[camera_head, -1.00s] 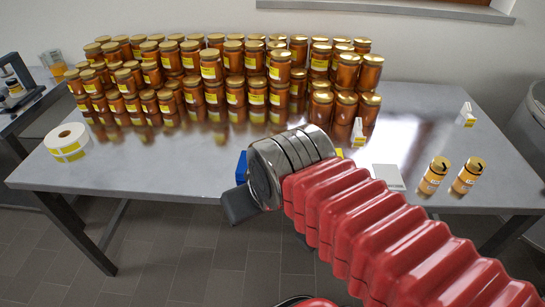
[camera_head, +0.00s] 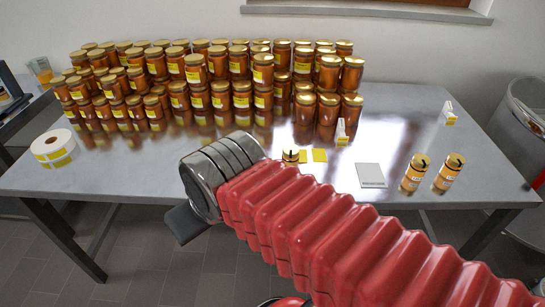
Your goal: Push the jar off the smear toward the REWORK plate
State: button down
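A jar with a gold lid and a dark mark on top (camera_head: 290,156) stands mid-table behind my arm; its lower part is hidden. A flat grey plate (camera_head: 370,175) with small lettering, too small to read, lies to the jar's right. No smear can be made out. My gripper (camera_head: 187,222) is at the lower left of the jar, below the steel end of my arm and near the table's front edge. Only a dark part of it shows, so its opening and fingertips cannot be judged.
Stacked amber jars (camera_head: 200,85) fill the back left. Two marked jars (camera_head: 415,172) stand right of the plate. A white label stand (camera_head: 341,132) and a label roll (camera_head: 53,146) are also on the table (camera_head: 490,175).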

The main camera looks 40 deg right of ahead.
aim_at(288, 161)
jog(key=z, duration=0.1)
jog(key=i, duration=1)
jog(key=u, duration=0.1)
